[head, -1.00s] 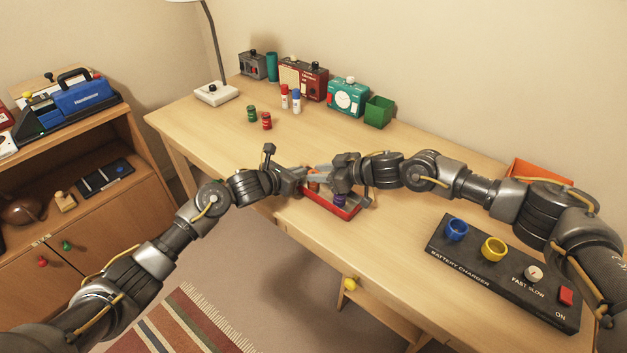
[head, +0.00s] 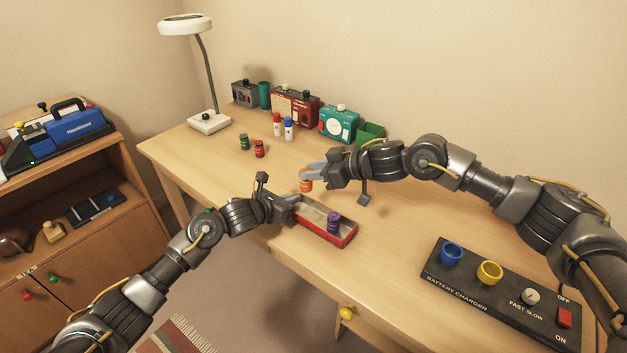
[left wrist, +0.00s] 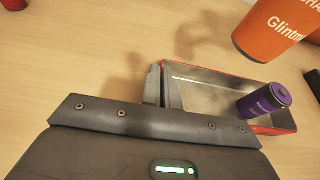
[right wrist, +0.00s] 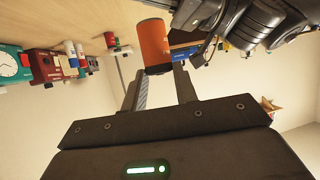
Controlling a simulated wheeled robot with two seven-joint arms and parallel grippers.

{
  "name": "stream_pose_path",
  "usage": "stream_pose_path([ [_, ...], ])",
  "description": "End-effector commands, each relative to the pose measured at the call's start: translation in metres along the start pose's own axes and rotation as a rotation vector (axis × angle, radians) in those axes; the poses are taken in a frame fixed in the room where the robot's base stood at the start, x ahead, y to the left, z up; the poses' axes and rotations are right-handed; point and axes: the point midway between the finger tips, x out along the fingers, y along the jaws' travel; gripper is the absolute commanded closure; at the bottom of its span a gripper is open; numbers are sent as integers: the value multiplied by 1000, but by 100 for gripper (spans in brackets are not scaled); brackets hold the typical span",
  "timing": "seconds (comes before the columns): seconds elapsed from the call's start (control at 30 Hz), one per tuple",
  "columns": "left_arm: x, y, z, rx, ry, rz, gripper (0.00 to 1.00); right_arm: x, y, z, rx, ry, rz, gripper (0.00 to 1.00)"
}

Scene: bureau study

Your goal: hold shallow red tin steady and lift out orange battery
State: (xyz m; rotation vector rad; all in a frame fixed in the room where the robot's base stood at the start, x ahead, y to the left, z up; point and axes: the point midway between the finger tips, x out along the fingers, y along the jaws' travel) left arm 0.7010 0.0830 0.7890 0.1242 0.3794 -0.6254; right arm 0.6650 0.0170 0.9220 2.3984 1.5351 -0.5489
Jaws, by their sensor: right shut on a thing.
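My left gripper (head: 294,204) is at the tin's left end. In the left wrist view its fingers (left wrist: 161,88) are close together on the end wall of the tin (left wrist: 225,73). My right gripper (head: 311,172) is shut on the orange battery (head: 306,185), which it holds above and behind the tin, clear of it. The orange battery (right wrist: 153,46) also shows at the fingertips in the right wrist view.
A black battery charger (head: 480,306) with blue and yellow holders lies at the front right. Green (head: 244,142) and red (head: 259,149) batteries stand at the back left, near two white tubes. Boxes and a green bin (head: 371,132) line the wall. The mid-right desk is clear.

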Motion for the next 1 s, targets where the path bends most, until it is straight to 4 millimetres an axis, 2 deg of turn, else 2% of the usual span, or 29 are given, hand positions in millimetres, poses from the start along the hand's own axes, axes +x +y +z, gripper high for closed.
stream_pose_path([
  [0.23,0,0,0,0,1,0,100,-1,0,-1,0,1,0,97],
  [0.3,0,0,0,0,1,0,89,-1,0,-1,0,1,0,97],
  [0.43,0,0,0,0,1,0,72,0,0,-1,0,1,0,97],
  [0.77,-3,0,0,1,0,0,72,0,0,-1,0,1,0,97],
  [0.87,-14,1,0,2,0,1,72,0,0,-1,0,1,0,97],
  [1.0,-41,2,-1,4,0,2,72,0,0,-1,0,1,0,97],
])
